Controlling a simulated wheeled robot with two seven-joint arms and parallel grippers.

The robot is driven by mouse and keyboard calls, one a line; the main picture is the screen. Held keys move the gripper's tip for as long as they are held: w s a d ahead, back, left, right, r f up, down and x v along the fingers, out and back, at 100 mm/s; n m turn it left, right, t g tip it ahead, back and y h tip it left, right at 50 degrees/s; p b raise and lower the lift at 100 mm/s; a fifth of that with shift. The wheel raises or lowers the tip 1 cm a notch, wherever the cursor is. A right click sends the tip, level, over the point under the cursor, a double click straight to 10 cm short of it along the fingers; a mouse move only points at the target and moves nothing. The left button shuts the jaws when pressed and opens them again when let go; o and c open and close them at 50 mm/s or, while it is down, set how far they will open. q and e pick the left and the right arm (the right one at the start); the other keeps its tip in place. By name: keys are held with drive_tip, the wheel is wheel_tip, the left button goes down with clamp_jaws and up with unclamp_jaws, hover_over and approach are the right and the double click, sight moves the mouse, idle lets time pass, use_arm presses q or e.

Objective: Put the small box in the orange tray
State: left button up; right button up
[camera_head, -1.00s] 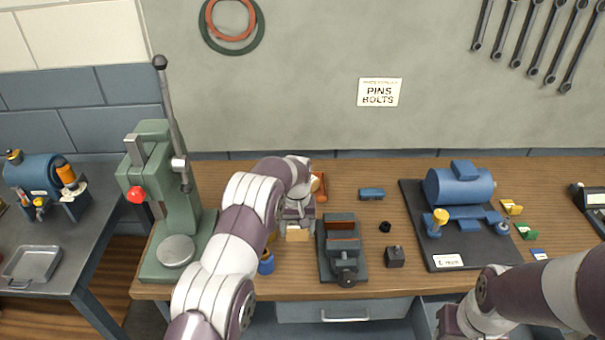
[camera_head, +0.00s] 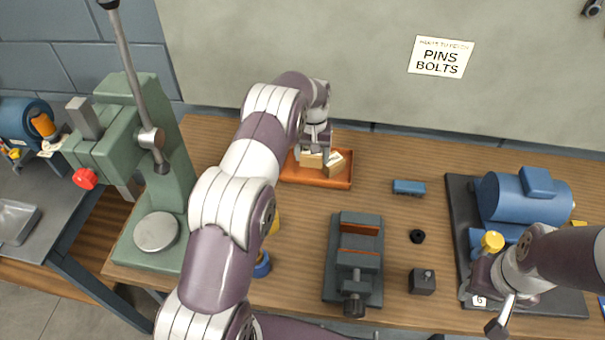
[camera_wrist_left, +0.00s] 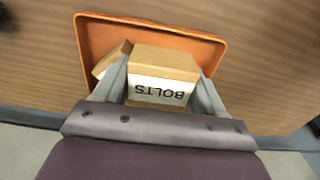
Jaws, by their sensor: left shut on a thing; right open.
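The orange tray (camera_head: 318,181) lies on the bench near the wall; it also shows in the left wrist view (camera_wrist_left: 205,38). My left gripper (camera_head: 314,155) is shut on a small tan box (camera_head: 311,160), labelled BOLTS in the left wrist view (camera_wrist_left: 163,75). The held box is over or inside the tray; I cannot tell whether it touches the tray floor. A second tan box (camera_head: 337,163) sits tilted in the tray beside it, partly hidden in the left wrist view (camera_wrist_left: 110,60). My right gripper (camera_head: 487,302) is open and empty at the lower right.
A dark vise (camera_head: 357,232) stands in front of the tray. A green press (camera_head: 155,205) stands at the left. A blue block (camera_head: 409,187), a black ring (camera_head: 417,236) and a dark cube (camera_head: 422,281) lie to the right. A blue motor (camera_head: 522,195) sits farther right.

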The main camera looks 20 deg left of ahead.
sight(301, 173)
use_arm(q)
drive_tip(key=a+f, duration=0.2)
drive_tip(key=shift+w+a+p, duration=0.35)
drive_tip(key=shift+a+p, duration=0.05)
drive_tip(key=shift+a+f, duration=0.3)
drive_tip(key=f+p, duration=0.1)
drive_tip(key=s+f, duration=0.1)
drive_tip(key=f, duration=0.1)
drive_tip(key=shift+p, duration=0.4)
drive_tip(key=shift+w+f, duration=0.35)
drive_tip(key=shift+f, duration=0.15)
drive_tip(key=shift+s+f+b, duration=0.1)
drive_tip(key=shift+b, duration=0.2)
drive_tip(key=o, duration=1)
drive_tip(key=shift+s, duration=0.15)
drive_tip(key=shift+c, duration=0.2)
use_arm(e)
drive_tip(key=r, duration=0.1)
drive_tip(key=w+r, duration=0.1)
drive_tip(key=r, duration=0.1)
drive_tip(key=shift+w, duration=0.15)
drive_tip(key=shift+w, duration=0.1)
